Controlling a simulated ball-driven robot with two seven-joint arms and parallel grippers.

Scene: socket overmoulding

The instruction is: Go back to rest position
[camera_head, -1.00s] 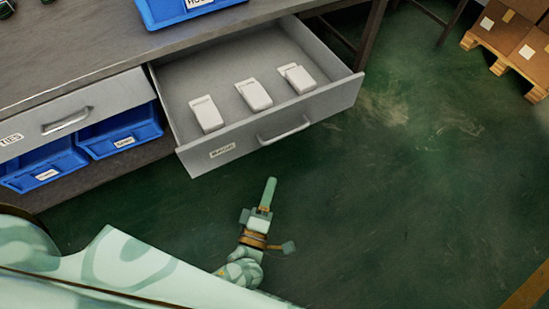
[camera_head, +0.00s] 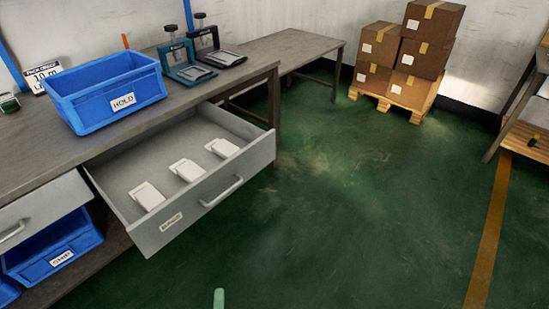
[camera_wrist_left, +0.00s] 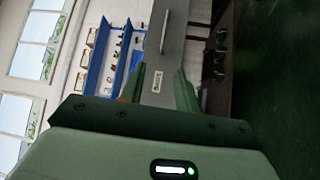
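My left gripper shows only as a pale green fingertip (camera_head: 219,298) at the bottom edge of the head view, over the floor and in front of the open drawer. In the left wrist view its two green fingers (camera_wrist_left: 159,92) stand apart with nothing between them, so it is open and empty. Beyond them is the grey front of the drawer (camera_wrist_left: 158,78) with its label. My right gripper is in neither view.
The drawer (camera_head: 243,178) stands open below the workbench (camera_head: 180,100), with several white parts inside. A blue HOLD bin (camera_head: 123,103) and two small presses stand on the bench. Boxes (camera_head: 421,45) sit on a pallet at the back. The green floor (camera_head: 370,220) is clear.

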